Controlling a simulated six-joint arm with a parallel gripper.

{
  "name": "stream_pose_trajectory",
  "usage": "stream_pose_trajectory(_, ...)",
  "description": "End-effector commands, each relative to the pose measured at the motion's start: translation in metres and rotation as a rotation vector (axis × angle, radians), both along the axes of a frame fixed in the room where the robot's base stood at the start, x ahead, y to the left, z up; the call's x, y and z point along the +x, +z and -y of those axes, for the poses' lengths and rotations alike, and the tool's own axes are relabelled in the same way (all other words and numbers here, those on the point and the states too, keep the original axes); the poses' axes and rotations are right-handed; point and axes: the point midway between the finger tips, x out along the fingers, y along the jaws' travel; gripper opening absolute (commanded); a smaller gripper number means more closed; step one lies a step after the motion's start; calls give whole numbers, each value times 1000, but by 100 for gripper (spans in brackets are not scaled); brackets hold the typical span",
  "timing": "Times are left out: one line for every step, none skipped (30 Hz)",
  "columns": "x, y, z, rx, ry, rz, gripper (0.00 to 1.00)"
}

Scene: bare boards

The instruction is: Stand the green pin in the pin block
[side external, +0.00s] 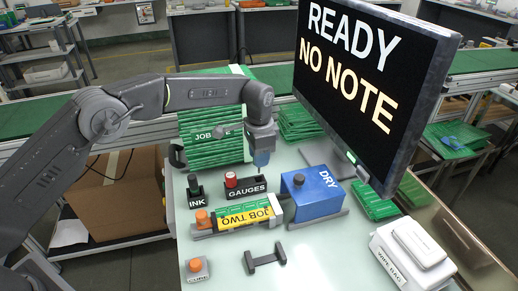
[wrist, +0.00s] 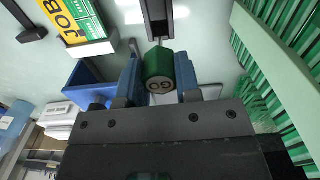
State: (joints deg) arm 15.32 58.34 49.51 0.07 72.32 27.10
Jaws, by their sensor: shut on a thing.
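The green pin (wrist: 158,66) shows in the wrist view as a green head with a hexagonal end marked "GO". My gripper (wrist: 159,84) is shut on it, with a blue finger on each side. In the side view my gripper (side external: 261,158) hangs above the table, behind and right of the pin block, and the pin cannot be made out there. The pin block (side external: 236,192) is a black block labelled GAUGES. A red-topped pin (side external: 231,180) stands in its left part. Whether the right part has an open hole is too small to tell.
Left of the block stands a black INK holder (side external: 196,200) with a dark green-topped piece. The JOB TWO tray (side external: 203,235) lies in front. A blue DRY box (side external: 318,195) and the monitor (side external: 365,90) stand right.

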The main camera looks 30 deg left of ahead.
Motion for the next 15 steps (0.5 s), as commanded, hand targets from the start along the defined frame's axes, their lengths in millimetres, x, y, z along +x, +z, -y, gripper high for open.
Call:
stream_pose_trajectory(0,-4,0,0,0,-1,0)
stream_pose_trajectory(0,-7,0,1,0,-1,0)
stream_pose_trajectory(0,-10,0,0,0,-1,0)
stream_pose_trajectory(0,-12,0,1,0,-2,0)
stream_pose_trajectory(0,-15,0,1,0,-2,0)
stream_pose_trajectory(0,-18,0,0,0,-1,0)
stream_pose_trajectory(0,-20,0,1,0,-1,0)
stream_pose_trajectory(0,-22,0,0,0,0,0)
stream_pose_trajectory(0,-25,0,1,0,-1,0)
stream_pose_trajectory(0,-27,0,1,0,-1,0)
stream_pose_trajectory(0,-29,0,0,0,-1,0)
stream_pose_trajectory(0,-32,0,1,0,-1,0)
stream_pose_trajectory(0,-35,0,1,0,-1,0)
stream_pose_trajectory(0,-37,0,1,0,-1,0)
stream_pose_trajectory(0,-39,0,1,0,-1,0)
